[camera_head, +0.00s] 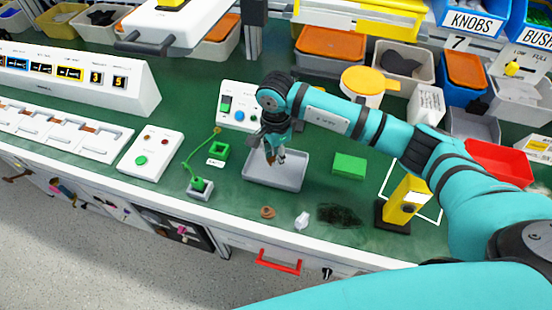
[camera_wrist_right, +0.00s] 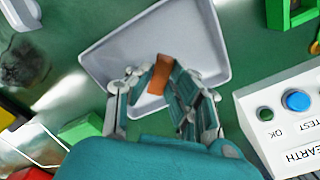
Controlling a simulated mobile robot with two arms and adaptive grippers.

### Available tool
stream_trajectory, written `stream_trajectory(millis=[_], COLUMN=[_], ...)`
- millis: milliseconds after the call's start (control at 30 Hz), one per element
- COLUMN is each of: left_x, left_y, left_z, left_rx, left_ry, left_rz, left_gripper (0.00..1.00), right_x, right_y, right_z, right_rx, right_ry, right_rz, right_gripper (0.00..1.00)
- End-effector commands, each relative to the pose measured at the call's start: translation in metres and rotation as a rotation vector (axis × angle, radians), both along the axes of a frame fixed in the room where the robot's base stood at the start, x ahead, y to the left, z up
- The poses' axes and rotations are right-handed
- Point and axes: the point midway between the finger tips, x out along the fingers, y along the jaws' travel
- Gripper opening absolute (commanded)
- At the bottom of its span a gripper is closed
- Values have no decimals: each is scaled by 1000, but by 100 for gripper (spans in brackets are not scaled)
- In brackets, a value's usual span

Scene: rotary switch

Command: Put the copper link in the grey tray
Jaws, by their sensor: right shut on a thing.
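The copper link (camera_wrist_right: 160,74) is a small flat orange-brown strip held between the fingers of my right gripper (camera_wrist_right: 158,95) in the right wrist view. Behind it in that view lies the grey tray (camera_wrist_right: 105,58), a shallow rectangular tray. In the head view my right gripper (camera_head: 276,155) points down over the grey tray (camera_head: 285,180), and a bit of the copper link shows at its fingertips. The tray around the link looks empty. I cannot tell how high the link is above the tray floor. My left gripper is out of view.
A green block (camera_head: 349,165) lies right of the tray. A brown ring (camera_head: 267,212) and a crumpled white piece (camera_head: 302,220) lie in front. A yellow device (camera_head: 403,202) stands at the right. A white control box (camera_head: 240,104) stands behind the tray.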

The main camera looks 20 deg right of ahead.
Motion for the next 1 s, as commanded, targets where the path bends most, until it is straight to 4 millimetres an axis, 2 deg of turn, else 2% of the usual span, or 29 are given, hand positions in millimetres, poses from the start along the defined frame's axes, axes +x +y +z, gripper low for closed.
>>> stream_trajectory(millis=[100, 200, 567, 600, 733, 767, 1000], left_x=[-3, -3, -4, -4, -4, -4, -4], left_y=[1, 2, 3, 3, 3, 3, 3], left_z=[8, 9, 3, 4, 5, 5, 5], left_rx=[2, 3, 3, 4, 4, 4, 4], left_ry=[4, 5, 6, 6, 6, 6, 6], left_rz=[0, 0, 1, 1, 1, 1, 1], left_gripper=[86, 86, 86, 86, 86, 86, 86], right_x=[-3, -3, -2, -2, -2, -2, -2], right_y=[0, 0, 0, 0, 0, 0, 0], right_z=[-18, -26, -31, -29, -29, -29, -29], right_rx=[-1, -2, -2, -2, -2, -2, -1], right_ry=[8, 6, 4, 4, 4, 4, 5], right_rz=[0, 0, 1, 1, 1, 1, 1], right_gripper=[0, 0, 0, 21, 38, 41, 41])
